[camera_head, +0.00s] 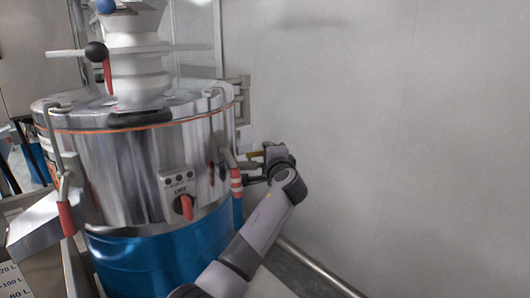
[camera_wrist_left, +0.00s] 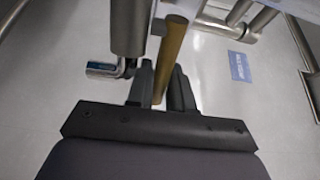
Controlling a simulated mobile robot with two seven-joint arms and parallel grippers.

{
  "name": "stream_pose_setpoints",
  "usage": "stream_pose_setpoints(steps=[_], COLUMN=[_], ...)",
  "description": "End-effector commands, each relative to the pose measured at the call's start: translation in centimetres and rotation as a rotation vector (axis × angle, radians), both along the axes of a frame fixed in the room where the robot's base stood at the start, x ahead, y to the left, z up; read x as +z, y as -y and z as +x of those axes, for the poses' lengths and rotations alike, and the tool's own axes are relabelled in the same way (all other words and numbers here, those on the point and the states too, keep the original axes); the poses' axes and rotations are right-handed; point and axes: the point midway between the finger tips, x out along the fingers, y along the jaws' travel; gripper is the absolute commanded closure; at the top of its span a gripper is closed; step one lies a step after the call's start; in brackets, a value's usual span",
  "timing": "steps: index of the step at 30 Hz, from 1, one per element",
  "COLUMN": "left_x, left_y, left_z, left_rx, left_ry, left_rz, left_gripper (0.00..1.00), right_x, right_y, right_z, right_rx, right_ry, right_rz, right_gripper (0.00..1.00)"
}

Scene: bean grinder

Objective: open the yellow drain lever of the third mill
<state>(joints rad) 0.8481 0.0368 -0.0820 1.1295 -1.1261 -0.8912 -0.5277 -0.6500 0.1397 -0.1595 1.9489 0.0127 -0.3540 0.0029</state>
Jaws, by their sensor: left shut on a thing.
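The mill (camera_head: 135,165) is a steel drum with a blue base, at the left of the head view. Its yellow drain lever (camera_wrist_left: 171,52) is a brownish-yellow bar in the left wrist view, running down between my two dark fingers. A small yellow part of the lever (camera_head: 254,155) shows at the mill's right side in the head view. My left gripper (camera_wrist_left: 163,84) is shut on the lever; in the head view the gripper (camera_head: 257,165) is beside the mill's right side, partly hidden by its wrist. My right gripper is in neither view.
A control box with a red knob (camera_head: 184,205) is on the mill's front. Red-handled clamps (camera_head: 236,183) sit on its sides. A plain wall (camera_head: 400,120) stands behind at right. A metal pipe (camera_head: 315,265) runs low along it. The wrist view shows pale floor with a blue label (camera_wrist_left: 239,67).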

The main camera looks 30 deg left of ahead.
Motion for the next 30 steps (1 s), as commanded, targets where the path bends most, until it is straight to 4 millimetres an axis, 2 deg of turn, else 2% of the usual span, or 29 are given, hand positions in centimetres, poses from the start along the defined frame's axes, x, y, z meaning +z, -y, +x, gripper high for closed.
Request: stream_pose_setpoints(steps=[19,20,21,30], left_x=[0.16,0.16,0.15,0.13], left_y=[-0.03,-0.03,-0.03,0.01], left_z=[0.23,0.23,0.23,0.23], left_rx=[-0.036,-0.036,-0.036,-0.036], left_ry=[0.002,0.002,0.002,0.001], left_rz=[0.002,0.002,0.002,0.001], left_gripper=[1.00,0.72,0.59,0.59], right_x=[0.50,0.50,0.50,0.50], right_y=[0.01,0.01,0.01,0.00], right_z=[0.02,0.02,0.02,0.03], right_rx=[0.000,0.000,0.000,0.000], right_ry=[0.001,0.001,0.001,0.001], right_rz=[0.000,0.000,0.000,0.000], right_gripper=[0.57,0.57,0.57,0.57])
